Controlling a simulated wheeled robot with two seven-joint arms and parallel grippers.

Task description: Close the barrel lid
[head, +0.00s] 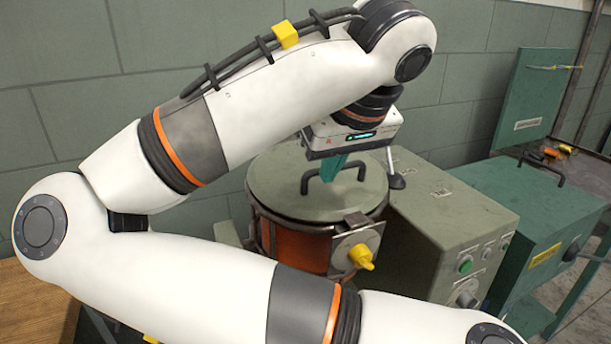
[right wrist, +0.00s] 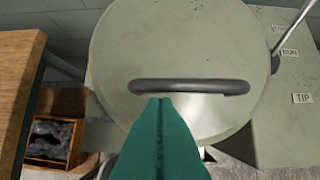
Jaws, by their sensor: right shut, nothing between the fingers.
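The barrel (head: 288,240) is orange with a dark metal rim and stands in the middle of the head view. Its round grey-green lid (head: 285,190) lies over the barrel mouth and looks about flat on the rim. The lid has a dark bar handle (head: 312,178), which also shows across the lid in the right wrist view (right wrist: 190,86). My right gripper (head: 335,172) is above the lid, its teal fingers shut and empty, pointing down beside the handle. In the right wrist view the fingertips (right wrist: 160,100) are at the handle's near edge; I cannot tell whether they touch. My left gripper is out of view.
A yellow knob (head: 361,256) sticks out on the barrel's front plate. A grey-green control box (head: 440,215) with buttons stands right of the barrel, and a teal cabinet (head: 530,220) stands farther right. A wooden surface (head: 35,310) is at lower left. A block wall (head: 470,60) is behind.

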